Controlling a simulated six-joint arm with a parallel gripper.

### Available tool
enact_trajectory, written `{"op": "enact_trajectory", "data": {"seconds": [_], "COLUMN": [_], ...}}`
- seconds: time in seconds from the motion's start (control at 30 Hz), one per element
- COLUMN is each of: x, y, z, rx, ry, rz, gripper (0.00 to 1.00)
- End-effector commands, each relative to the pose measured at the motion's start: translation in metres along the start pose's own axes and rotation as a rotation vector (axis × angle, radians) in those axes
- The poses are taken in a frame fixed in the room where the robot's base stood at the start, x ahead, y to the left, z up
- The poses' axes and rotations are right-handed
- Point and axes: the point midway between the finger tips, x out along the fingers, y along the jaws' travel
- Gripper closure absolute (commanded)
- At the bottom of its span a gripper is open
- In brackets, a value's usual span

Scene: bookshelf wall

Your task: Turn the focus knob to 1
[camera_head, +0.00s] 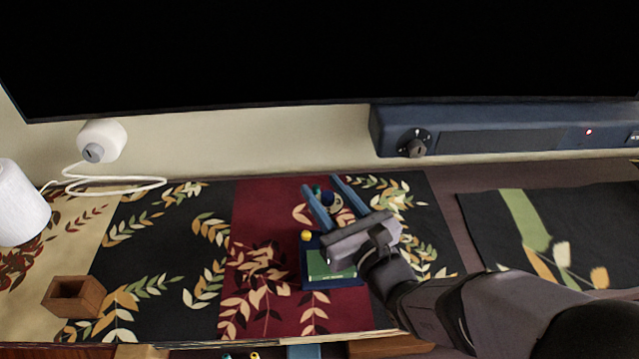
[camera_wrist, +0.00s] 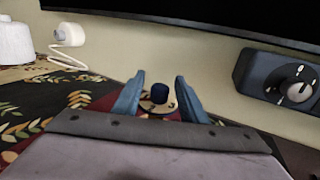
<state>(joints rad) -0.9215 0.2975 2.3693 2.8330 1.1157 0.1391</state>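A dark blue knob (camera_wrist: 159,91) stands on a pale round dial (camera_wrist: 150,106) with dark numerals in the wrist view. I cannot tell which thing is labelled focus, nor where this knob points. In the head view the knob (camera_head: 328,198) and part of the dial (camera_head: 342,214) show between my blue fingers. My gripper (camera_head: 320,184) is open, with a finger on each side of the knob; it also shows in the wrist view (camera_wrist: 160,78). I see no clear contact with the knob. The gripper body hides part of the dial.
A blue wall bar (camera_head: 500,130) carries another knob (camera_head: 413,147) at the right. A blue tray with a green panel (camera_head: 322,265) and a yellow ball (camera_head: 306,235) sit beside my gripper. A dark screen (camera_head: 320,50) overhangs behind.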

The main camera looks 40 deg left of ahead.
Motion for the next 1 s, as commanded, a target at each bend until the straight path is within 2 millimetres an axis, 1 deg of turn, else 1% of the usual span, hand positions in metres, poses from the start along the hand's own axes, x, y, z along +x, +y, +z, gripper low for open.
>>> {"op": "enact_trajectory", "data": {"seconds": [0.03,0.2,0.37,0.77,0.93,1.0], "x": [-0.008,-0.029,-0.04,-0.042,-0.038,-0.036], "y": [-0.001,-0.001,0.0,0.0,-0.002,-0.004], "z": [0.0,0.0,0.0,0.001,0.004,0.009], "rx": [0.0,0.0,0.0,0.0,-0.005,-0.01], "ry": [0.0,-0.001,0.0,-0.001,-0.009,-0.02], "rz": [-0.001,-0.002,0.0,0.001,0.024,0.049], "gripper": [0.62,0.62,0.62,0.62,0.62,0.62]}}
